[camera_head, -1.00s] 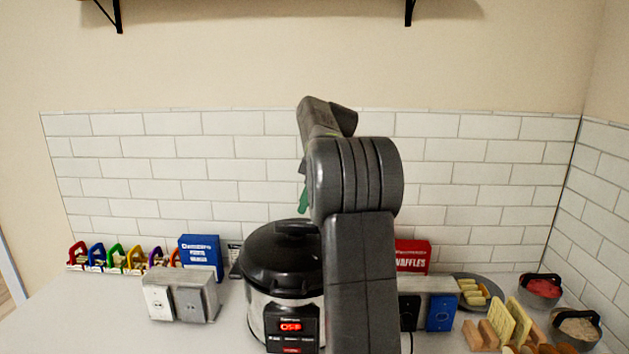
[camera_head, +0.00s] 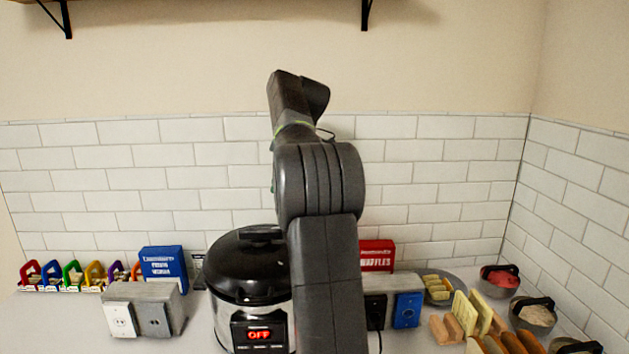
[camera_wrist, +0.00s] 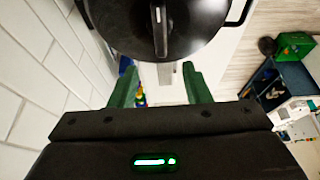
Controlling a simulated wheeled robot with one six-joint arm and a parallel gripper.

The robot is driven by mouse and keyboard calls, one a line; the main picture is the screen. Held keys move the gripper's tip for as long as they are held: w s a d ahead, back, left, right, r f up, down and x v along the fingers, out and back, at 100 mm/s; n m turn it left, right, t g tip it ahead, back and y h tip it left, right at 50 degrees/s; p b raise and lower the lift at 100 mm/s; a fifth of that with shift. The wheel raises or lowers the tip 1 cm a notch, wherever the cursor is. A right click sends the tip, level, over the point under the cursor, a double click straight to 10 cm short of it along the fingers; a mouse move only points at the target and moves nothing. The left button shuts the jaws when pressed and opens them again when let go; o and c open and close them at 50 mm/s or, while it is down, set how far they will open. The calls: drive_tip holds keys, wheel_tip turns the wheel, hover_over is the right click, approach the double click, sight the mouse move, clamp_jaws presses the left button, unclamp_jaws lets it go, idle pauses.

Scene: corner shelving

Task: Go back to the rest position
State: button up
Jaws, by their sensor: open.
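My gripper shows in the wrist view (camera_wrist: 165,88) with its two green fingers spread apart and nothing between them. The black lid of the pressure cooker (camera_wrist: 160,25) lies just beyond the fingertips in that view. In the head view my arm stands raised in the middle, in front of the tiled wall, and hides my gripper. The pressure cooker (camera_head: 248,275) stands on the counter left of my arm, lid on, its red display reading OFF. My arm covers its right edge.
A blue box (camera_head: 163,268) and grey outlet block (camera_head: 142,308) stand left of the cooker. A red waffles box (camera_head: 377,255), a plate (camera_head: 455,284) of yellow pieces, waffles in a wooden rack (camera_head: 445,330) and bowls (camera_head: 500,281) stand right. A shelf bracket (camera_head: 58,20) hangs above.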

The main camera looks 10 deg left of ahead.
sight(258, 228)
drive_tip(key=p+x, duration=0.1)
drive_tip(key=x, duration=1.2)
drive_tip(key=shift+f, duration=0.2)
